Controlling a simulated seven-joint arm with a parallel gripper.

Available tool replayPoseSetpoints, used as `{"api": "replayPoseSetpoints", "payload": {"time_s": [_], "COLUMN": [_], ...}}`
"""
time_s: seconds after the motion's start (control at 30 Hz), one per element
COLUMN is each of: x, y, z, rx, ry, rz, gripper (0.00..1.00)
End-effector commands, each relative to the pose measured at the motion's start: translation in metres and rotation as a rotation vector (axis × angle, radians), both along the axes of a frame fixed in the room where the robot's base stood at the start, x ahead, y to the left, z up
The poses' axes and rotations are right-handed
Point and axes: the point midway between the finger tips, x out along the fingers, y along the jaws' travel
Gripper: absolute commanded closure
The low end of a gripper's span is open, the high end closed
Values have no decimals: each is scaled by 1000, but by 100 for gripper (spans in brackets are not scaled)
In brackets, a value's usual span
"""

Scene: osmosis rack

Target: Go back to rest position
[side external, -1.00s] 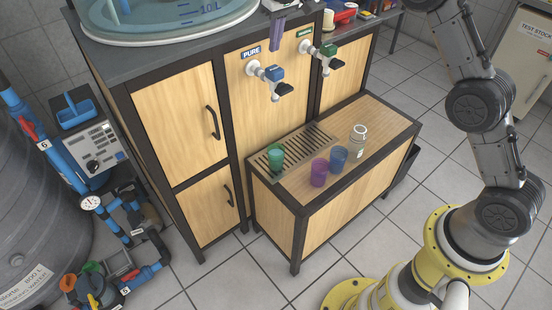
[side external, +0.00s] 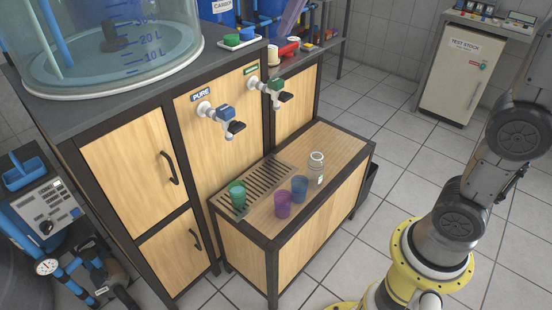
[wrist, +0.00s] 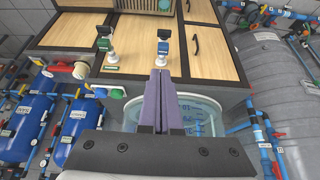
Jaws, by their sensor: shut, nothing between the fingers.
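My gripper's purple fingers (wrist: 162,103) are pressed together with nothing between them in the wrist view. They stand in front of the clear water tank (wrist: 213,112), seen beyond them. In the side view only a purple finger part (side external: 292,18) shows at the top edge, above the counter; the rest of the gripper is out of frame. A green cup (side external: 237,196) stands on the drain grate (side external: 258,183) of the low wooden bench. A purple cup (side external: 282,205), a blue cup (side external: 299,189) and a glass jar (side external: 316,166) stand on the wood beside it.
A blue-handled tap (side external: 222,114) and a green-handled tap (side external: 274,90) stick out from the cabinet front above the bench. The large clear tank (side external: 110,45) stands on the counter. A small tray (side external: 240,41) lies near the tank. Floor (side external: 350,255) right of the bench is clear.

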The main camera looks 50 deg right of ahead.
Motion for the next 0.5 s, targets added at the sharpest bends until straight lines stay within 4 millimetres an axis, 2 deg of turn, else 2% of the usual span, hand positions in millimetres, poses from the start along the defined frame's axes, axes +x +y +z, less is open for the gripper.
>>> {"api": "replayPoseSetpoints", "payload": {"time_s": [0.03, 0.17, 0.27, 0.37, 0.5], "x": [-24, -78, -119, -159, -206], "y": [-1, -3, -4, -5, -5], "z": [2, -5, -20, -44, -90], "rx": [0, -1, -2, -2, -5], "ry": [-17, -44, -61, -72, -70], "rz": [-1, 0, -1, 0, 2], "gripper": [100, 100, 100, 100, 100]}}
